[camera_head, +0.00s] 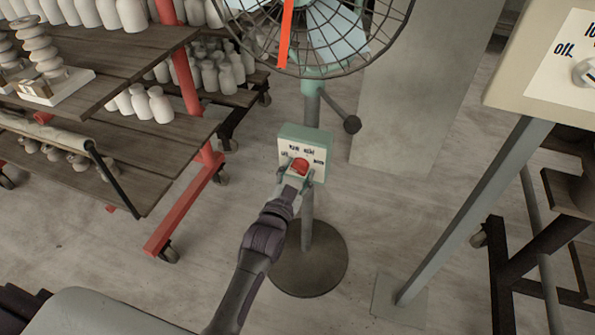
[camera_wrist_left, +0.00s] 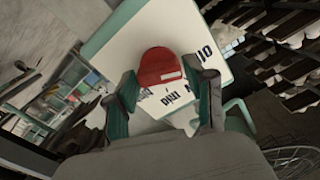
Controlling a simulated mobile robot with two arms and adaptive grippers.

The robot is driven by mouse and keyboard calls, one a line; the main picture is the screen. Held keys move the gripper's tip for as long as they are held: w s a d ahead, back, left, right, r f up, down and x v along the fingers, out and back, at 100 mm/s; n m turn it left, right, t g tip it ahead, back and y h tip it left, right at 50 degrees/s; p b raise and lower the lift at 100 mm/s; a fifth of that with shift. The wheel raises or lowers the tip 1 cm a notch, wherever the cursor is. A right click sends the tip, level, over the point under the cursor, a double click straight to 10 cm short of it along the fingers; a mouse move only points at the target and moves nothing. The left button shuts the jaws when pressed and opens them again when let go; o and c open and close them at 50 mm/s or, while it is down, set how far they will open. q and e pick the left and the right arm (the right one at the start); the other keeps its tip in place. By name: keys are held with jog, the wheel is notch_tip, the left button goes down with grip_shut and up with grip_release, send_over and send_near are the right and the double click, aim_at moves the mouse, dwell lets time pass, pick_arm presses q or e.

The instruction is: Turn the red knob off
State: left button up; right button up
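A red knob (camera_head: 300,165) sits on the labelled front of a pale green control box (camera_head: 303,135) on the stand of a fan. In the left wrist view the red knob (camera_wrist_left: 160,67) shows with a white mark on it, with printed labels beside and below it. My left gripper (camera_head: 295,178) is at the box front with its fingers apart, one on either side of the knob. In the left wrist view its fingertips (camera_wrist_left: 160,80) flank the knob, with gaps visible; contact is unclear. My right gripper is not in view.
The fan (camera_head: 330,30) with its wire cage stands above the box, on a round base (camera_head: 308,260). Wooden shelves (camera_head: 130,150) with white bottles stand at left. A beige panel (camera_head: 545,70) on a slanted post is at right. Grey floor lies around the base.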

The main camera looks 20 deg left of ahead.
pick_arm(q)
jog(key=shift+o, duration=0.8)
jog(key=s, duration=1.2)
jog(key=shift+a, duration=0.2)
